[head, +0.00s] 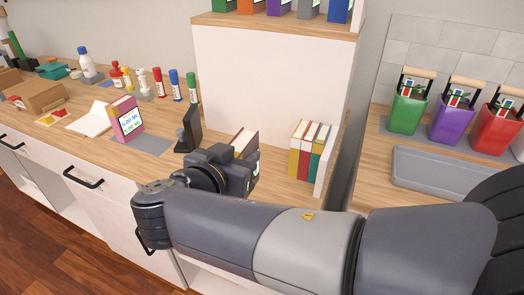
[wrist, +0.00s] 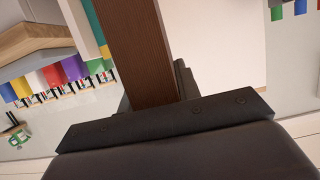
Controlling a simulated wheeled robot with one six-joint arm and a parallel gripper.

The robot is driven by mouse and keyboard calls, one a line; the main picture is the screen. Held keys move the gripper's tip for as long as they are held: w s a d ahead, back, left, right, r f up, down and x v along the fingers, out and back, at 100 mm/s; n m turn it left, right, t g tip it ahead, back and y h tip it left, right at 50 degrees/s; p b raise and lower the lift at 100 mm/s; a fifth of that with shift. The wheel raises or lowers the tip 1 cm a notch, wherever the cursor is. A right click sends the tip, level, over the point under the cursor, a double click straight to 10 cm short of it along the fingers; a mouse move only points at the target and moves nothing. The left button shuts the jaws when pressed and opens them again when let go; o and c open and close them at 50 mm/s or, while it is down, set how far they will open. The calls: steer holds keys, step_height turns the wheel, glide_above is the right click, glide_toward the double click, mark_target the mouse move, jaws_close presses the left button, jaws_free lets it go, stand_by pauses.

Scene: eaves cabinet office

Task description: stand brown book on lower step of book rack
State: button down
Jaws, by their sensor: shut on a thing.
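The brown book (head: 245,141) is held in my gripper (head: 222,160); in the head view only its top and pale page edges show. In the wrist view the brown book (wrist: 141,45) rises as a brown board from behind the dark gripper body. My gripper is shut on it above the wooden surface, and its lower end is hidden. To the right, yellow, red and green books (head: 308,148) stand upright on the wooden surface (head: 275,184) against a white end panel (head: 327,165). I cannot tell for certain which surface is the rack's lower step.
A white upright face (head: 262,85) rises behind, topped by a wooden ledge (head: 275,22) with coloured items. A black upright object (head: 191,128) stands left of my gripper. Coloured containers (head: 458,123) stand right.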

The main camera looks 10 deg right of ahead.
steer(key=w+d+p, duration=0.3)
steer(key=w+d, duration=0.7)
steer(key=w, duration=0.5)
steer(key=f, duration=0.4)
steer(key=w+f, duration=0.1)
steer(key=f, duration=0.2)
steer(key=shift+w+d, duration=0.1)
steer(key=shift+d, duration=0.3)
steer(key=shift+f+b, duration=0.15)
steer(key=shift+b, duration=0.2)
steer(key=c, duration=1)
jaws_free()
steer(key=shift+c, duration=0.2)
